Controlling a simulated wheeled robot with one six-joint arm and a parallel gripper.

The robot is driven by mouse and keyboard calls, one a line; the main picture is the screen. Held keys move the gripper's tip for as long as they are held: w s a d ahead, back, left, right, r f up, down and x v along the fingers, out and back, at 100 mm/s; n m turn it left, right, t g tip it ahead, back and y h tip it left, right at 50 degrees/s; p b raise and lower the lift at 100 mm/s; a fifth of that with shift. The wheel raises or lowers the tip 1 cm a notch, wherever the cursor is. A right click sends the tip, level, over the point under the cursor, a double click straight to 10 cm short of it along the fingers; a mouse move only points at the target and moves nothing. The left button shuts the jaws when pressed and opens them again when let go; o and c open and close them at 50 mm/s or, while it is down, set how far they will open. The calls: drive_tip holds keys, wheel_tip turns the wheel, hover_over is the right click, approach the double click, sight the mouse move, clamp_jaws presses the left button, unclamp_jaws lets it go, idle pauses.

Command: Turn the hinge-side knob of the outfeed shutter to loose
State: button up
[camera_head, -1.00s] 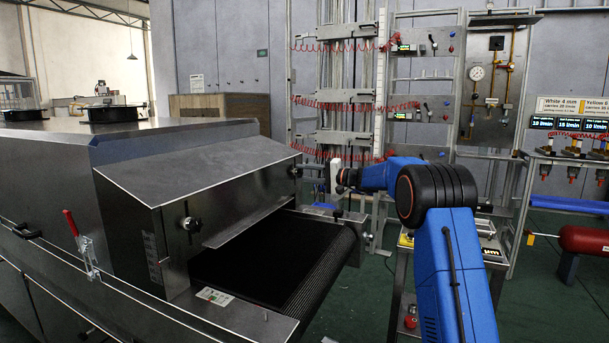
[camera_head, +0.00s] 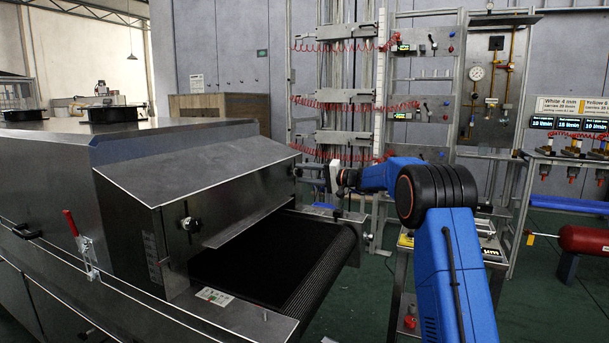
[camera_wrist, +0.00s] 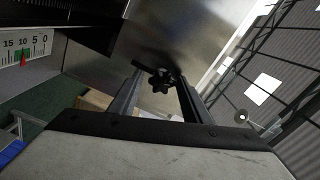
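The outfeed shutter (camera_head: 215,165) is the sloped metal hood over the dryer's outlet. One knob (camera_head: 190,224) sits on its near side face. My gripper (camera_head: 309,171) is at the far side of the hood, fingers pointing left toward a small dark knob (camera_head: 297,171) there. In the wrist view a black lobed knob (camera_wrist: 161,81) stands on a metal plate, with a dark bar running to its left. My gripper's two fingers (camera_wrist: 158,93) are spread apart on either side of this knob, with gaps visible. Any contact cannot be made out. The knob's marking, if any, is not readable.
The dark conveyor belt (camera_head: 270,255) runs out below the hood. A red-handled toggle clamp (camera_head: 80,240) is on the dryer's near side. A rack with red coiled hoses (camera_head: 350,100) stands behind my gripper. A scale with numbers (camera_wrist: 25,45) shows in the wrist view.

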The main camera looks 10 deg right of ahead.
drive_tip(key=shift+o, duration=0.2)
drive_tip(key=shift+r, duration=0.1)
drive_tip(key=v, duration=1.7)
drive_tip(key=shift+d, duration=0.15)
drive_tip(key=shift+s, duration=0.1)
drive_tip(key=s+a+f+n+g+h, duration=0.15)
drive_tip(key=s+a, duration=0.35)
drive_tip(key=s, duration=0.5)
drive_tip(key=s+a+f+g+h, duration=0.25)
drive_tip(key=s+a, duration=0.25)
drive_tip(key=s, duration=0.6)
drive_tip(key=s+a+f+g+h, duration=0.15)
drive_tip(key=s+a, duration=0.35)
drive_tip(key=s, duration=0.5)
drive_tip(key=s+d+f+h, duration=0.2)
drive_tip(key=s+f, duration=0.3)
drive_tip(key=s, duration=0.5)
drive_tip(key=s+d+f+n+h, duration=0.1)
drive_tip(key=s+d+f+h, duration=0.2)
drive_tip(key=s, duration=0.8)
drive_tip(key=s+d+f+h, duration=0.2)
drive_tip(key=s+f+h, duration=0.2)
drive_tip(key=s, duration=0.6)
wheel_tip(320, 180, down, 3)
drive_tip(key=shift+s+d+r+n, duration=0.15)
drive_tip(key=shift+s+r+n, duration=0.05)
drive_tip(key=shift+s+n, duration=0.15)
